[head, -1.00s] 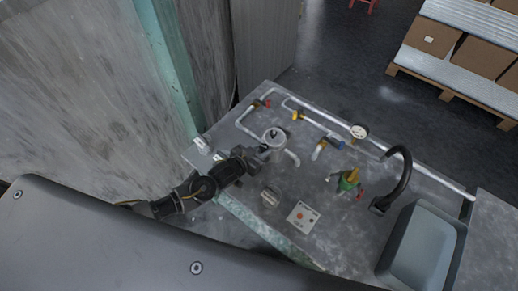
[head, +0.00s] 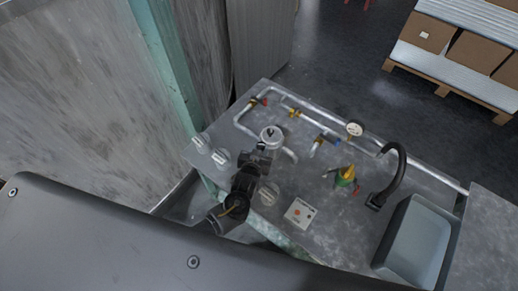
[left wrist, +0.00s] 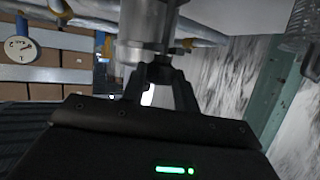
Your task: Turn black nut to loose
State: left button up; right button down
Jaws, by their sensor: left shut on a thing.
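My left gripper (head: 264,149) is at the round grey metal housing (head: 272,131) on the bench, on its near side. In the left wrist view, the metal housing (left wrist: 148,25) fills the top middle. My left gripper (left wrist: 160,75) reaches up to its lower end, with its two dark fingers shut around the black nut (left wrist: 158,59) there. The nut is mostly hidden by the fingers and cannot be made out in the head view. My right gripper is not in view.
White pipes with coloured valves run along the bench (head: 330,228). A gauge (head: 354,129), a green and yellow valve (head: 346,175), a black curved spout (head: 399,165) and a grey basin (head: 418,240) are to the right. Two pale knobs (head: 220,156) stand at the left edge.

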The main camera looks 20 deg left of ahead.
pick_arm(q)
jog(key=o, duration=1)
jog(key=shift+d, duration=0.1)
jog(key=shift+s+r, duration=0.1)
jog(key=shift+s, duration=0.05)
